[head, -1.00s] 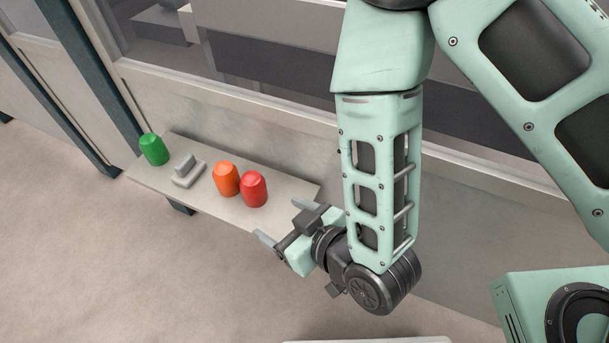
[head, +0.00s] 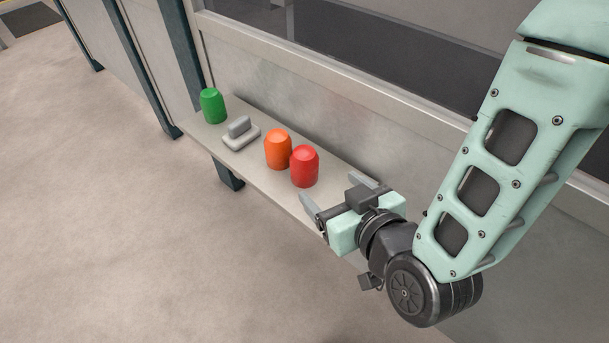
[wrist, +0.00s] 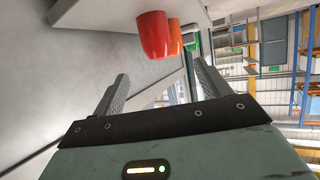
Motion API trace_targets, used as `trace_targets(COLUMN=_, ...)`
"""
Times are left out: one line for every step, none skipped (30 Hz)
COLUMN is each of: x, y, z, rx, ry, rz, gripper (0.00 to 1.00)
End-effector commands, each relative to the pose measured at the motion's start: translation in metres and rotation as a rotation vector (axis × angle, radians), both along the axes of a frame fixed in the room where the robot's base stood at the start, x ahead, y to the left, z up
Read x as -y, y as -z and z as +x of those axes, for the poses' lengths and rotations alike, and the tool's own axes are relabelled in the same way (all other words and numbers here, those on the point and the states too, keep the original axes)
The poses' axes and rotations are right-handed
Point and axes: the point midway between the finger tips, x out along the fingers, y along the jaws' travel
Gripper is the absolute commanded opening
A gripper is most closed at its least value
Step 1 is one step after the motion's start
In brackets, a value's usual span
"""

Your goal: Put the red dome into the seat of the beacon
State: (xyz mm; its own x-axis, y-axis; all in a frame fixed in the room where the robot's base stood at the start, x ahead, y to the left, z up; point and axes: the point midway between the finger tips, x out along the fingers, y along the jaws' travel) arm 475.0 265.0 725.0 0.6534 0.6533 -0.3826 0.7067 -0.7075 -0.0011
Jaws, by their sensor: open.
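The red dome (head: 305,167) stands upright on a narrow light shelf (head: 262,172), at the near end of a row of coloured domes. In the wrist view the red dome (wrist: 153,35) shows ahead of and between the fingers. My gripper (head: 333,192) is open and empty beside the shelf's near end, a short way from the red dome and not touching it. Its two fingers also show in the wrist view (wrist: 160,75). I cannot make out a beacon with a seat in these views.
An orange dome (head: 277,149) stands close beside the red one. Beyond it are a grey block with a raised tab (head: 240,133) and a green dome (head: 212,106). A machine wall (head: 290,110) runs behind the shelf. The floor (head: 150,240) in front is clear.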

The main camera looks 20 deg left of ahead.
Motion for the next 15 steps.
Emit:
trace_targets(x=-0.001, y=0.006, z=0.002, rx=0.004, ry=0.001, rz=0.003, gripper=0.76)
trace_targets(x=-0.002, y=0.007, z=0.003, rx=0.004, ry=0.001, rz=0.002, gripper=0.76)
trace_targets(x=-0.008, y=0.007, z=0.01, rx=0.001, ry=0.003, rz=0.001, gripper=0.76)
trace_targets(x=-0.013, y=0.009, z=0.014, rx=0.001, ry=0.002, rz=0.001, gripper=0.76)
trace_targets(x=-0.017, y=0.011, z=0.018, rx=0.001, ry=0.002, rz=0.001, gripper=0.76)
trace_targets(x=-0.023, y=0.015, z=0.024, rx=-0.001, ry=0.003, rz=0.001, gripper=0.76)
trace_targets(x=-0.026, y=0.017, z=0.027, rx=-0.001, ry=0.003, rz=0.001, gripper=0.76)
trace_targets(x=-0.03, y=0.019, z=0.031, rx=0.001, ry=0.002, rz=0.001, gripper=0.76)
trace_targets(x=-0.034, y=0.021, z=0.036, rx=0.001, ry=0.002, rz=-0.001, gripper=0.76)
trace_targets(x=-0.038, y=0.023, z=0.039, rx=0.0, ry=0.001, rz=0.0, gripper=0.76)
trace_targets(x=-0.04, y=0.025, z=0.041, rx=0.0, ry=0.001, rz=0.0, gripper=0.76)
trace_targets(x=-0.043, y=0.026, z=0.044, rx=0.0, ry=0.001, rz=0.001, gripper=0.76)
trace_targets(x=-0.045, y=0.027, z=0.046, rx=0.0, ry=0.001, rz=0.0, gripper=0.76)
trace_targets(x=-0.046, y=0.028, z=0.047, rx=0.0, ry=0.001, rz=0.0, gripper=0.76)
trace_targets(x=-0.048, y=0.028, z=0.049, rx=0.001, ry=0.001, rz=-0.001, gripper=0.76)
